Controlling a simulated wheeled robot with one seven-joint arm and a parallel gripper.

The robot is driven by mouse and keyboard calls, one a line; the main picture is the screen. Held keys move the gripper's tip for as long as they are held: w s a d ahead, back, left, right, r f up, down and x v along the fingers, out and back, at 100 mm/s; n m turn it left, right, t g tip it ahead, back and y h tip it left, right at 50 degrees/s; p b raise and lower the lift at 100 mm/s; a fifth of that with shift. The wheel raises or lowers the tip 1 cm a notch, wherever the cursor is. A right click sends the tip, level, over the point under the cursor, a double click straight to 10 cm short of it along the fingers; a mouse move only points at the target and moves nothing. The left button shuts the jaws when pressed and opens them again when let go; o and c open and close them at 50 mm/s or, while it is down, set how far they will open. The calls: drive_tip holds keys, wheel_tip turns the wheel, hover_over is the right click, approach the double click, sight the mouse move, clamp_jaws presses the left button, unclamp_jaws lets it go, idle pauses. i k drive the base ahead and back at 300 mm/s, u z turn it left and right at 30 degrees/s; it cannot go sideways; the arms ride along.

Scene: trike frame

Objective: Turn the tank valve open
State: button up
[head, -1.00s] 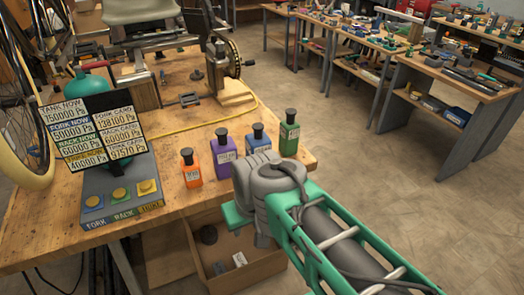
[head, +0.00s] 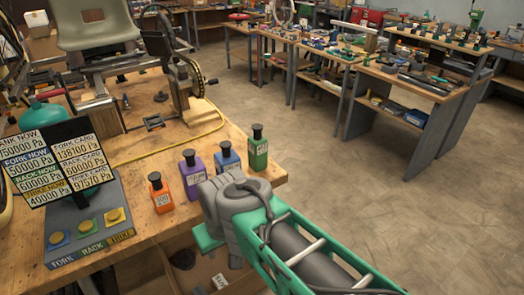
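A green tank (head: 46,113) stands on the wooden workbench at the left, mostly hidden behind a black readout board (head: 60,165). A small red part (head: 46,97) shows near the tank's top; I cannot tell whether it is the valve or how it is turned. The board carries several pressure labels in Pa; the tank line is cut by the picture's left edge. My arm reaches in from the lower right, its grey joint near the bottles at the bench's right corner, well apart from the tank. My gripper's fingers do not show.
Orange (head: 160,193), purple (head: 195,177), blue (head: 228,161) and green (head: 258,148) bottles stand near the bench edge. A grey button box (head: 88,215) sits under the board. A crank with chainring (head: 182,80) and a seat (head: 95,25) stand behind. Open floor (head: 310,140) lies right.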

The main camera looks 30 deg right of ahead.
sight(34, 99)
drive_tip(key=k, duration=0.35)
drive_tip(key=u, duration=1.4)
drive_tip(key=i, duration=0.8)
drive_tip(key=z, duration=0.5)
drive_tip(key=i, duration=0.8)
drive_tip(key=z, duration=0.9)
